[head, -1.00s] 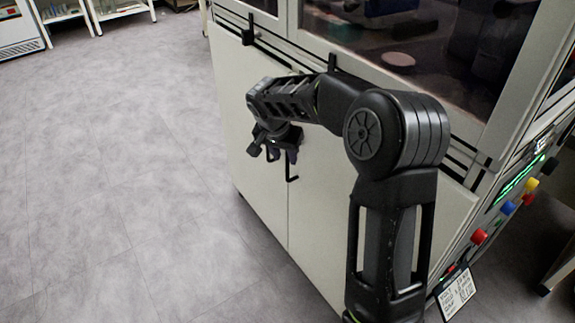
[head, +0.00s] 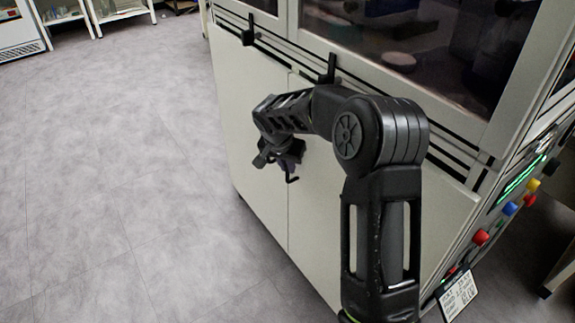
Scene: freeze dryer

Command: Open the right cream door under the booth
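The right cream door (head: 315,230) is the flat panel under the booth, right of the vertical seam. It looks shut, flush with the left cream door (head: 250,120). My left gripper is out of view.
The booth's glass front (head: 400,50) is above the doors. Coloured buttons (head: 510,208) and a small label card (head: 458,295) are on the cabinet's right side. Open grey floor (head: 110,190) lies to the left. White shelving (head: 95,15) stands at the far left.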

